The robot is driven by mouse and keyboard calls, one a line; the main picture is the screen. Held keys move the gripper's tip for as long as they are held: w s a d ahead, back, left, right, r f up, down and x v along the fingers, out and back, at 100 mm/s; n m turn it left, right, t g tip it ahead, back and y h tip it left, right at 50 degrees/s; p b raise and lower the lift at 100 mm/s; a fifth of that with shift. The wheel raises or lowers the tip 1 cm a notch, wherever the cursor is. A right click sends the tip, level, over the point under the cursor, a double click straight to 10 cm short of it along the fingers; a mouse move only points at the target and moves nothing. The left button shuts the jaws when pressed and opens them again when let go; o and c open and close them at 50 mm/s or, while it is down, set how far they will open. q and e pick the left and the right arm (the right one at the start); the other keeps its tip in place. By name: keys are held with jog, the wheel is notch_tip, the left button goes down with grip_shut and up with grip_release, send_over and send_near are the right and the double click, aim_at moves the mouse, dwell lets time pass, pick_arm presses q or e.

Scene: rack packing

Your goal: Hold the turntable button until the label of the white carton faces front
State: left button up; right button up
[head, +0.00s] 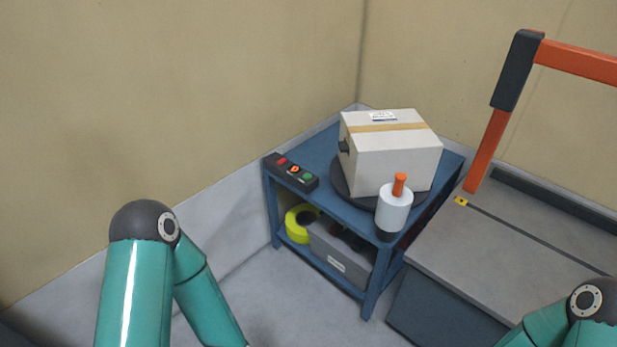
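The white carton (392,160) stands on a dark round turntable (342,184) on top of a blue table. A strip of brown tape runs across its top, and a small white label (383,116) with print lies on the top near the back edge. A dark spot shows on its left side. A dark button box (291,172) with red, orange-ringed and green buttons sits at the table's left front edge. Which button turns the turntable cannot be told. Both my arms show only as teal links low in the picture; neither gripper is in view.
A white cylinder with an orange top (393,208) is at the front corner of the blue table (318,146). A yellow-green roll (298,222) and grey bin (341,256) are on its lower shelf. A grey machine with an orange frame (487,150) stands close on the right.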

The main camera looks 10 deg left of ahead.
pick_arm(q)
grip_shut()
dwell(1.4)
